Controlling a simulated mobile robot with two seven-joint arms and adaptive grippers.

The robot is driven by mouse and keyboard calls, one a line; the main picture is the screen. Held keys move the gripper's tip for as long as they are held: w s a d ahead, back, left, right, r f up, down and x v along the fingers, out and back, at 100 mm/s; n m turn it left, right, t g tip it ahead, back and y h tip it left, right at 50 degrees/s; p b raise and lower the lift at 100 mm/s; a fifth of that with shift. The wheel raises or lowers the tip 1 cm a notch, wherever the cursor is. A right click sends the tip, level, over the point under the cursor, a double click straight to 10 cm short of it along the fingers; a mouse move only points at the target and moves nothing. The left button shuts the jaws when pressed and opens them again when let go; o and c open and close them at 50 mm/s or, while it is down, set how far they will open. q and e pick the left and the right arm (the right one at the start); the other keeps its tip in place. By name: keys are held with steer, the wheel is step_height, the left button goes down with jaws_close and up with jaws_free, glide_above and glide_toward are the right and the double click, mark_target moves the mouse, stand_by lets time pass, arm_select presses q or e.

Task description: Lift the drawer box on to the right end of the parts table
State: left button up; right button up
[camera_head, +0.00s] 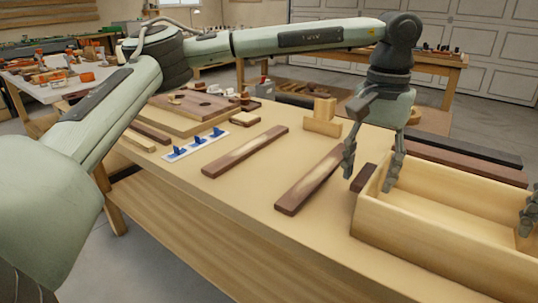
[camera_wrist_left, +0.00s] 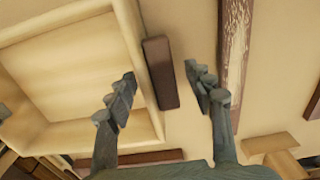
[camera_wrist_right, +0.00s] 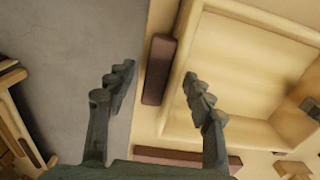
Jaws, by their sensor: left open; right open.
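The drawer box (camera_head: 440,238) is a pale open wooden box at the right of the bench in the head view. A dark wooden bar (camera_head: 360,180) lies along the outside of its left end wall. My left gripper (camera_head: 368,182) is open, one finger over the box's inside and one outside, with the bar between them in the left wrist view (camera_wrist_left: 160,70). My right gripper (camera_wrist_right: 159,70) is open around a similar dark bar (camera_wrist_right: 156,88) at the opposite end. In the head view only part of the right gripper (camera_head: 527,220) shows at the right edge.
Two dark strips (camera_head: 308,182) (camera_head: 245,151) lie left of the box. A pale wooden block (camera_head: 322,118) stands behind them, and a white strip with blue parts (camera_head: 195,146) lies farther left. Long dark boards (camera_head: 460,163) lie behind the box. Grey floor (camera_wrist_right: 80,60) shows beyond the bench edge.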

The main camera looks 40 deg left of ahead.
arm_select(q)
steer(key=o, duration=0.6)
steer(key=shift+f, duration=0.1)
arm_select(e)
steer(key=o, duration=0.6)
steer(key=shift+c, duration=0.2)
steer(key=shift+r+p, duration=1.65)
arm_select(q)
steer(key=a+r, duration=0.2)
steer(key=r, duration=0.1)
steer(key=a+r, duration=0.1)
steer(key=r, duration=0.1)
steer(key=shift+r, duration=0.15)
arm_select(e)
steer(key=shift+r, duration=0.1)
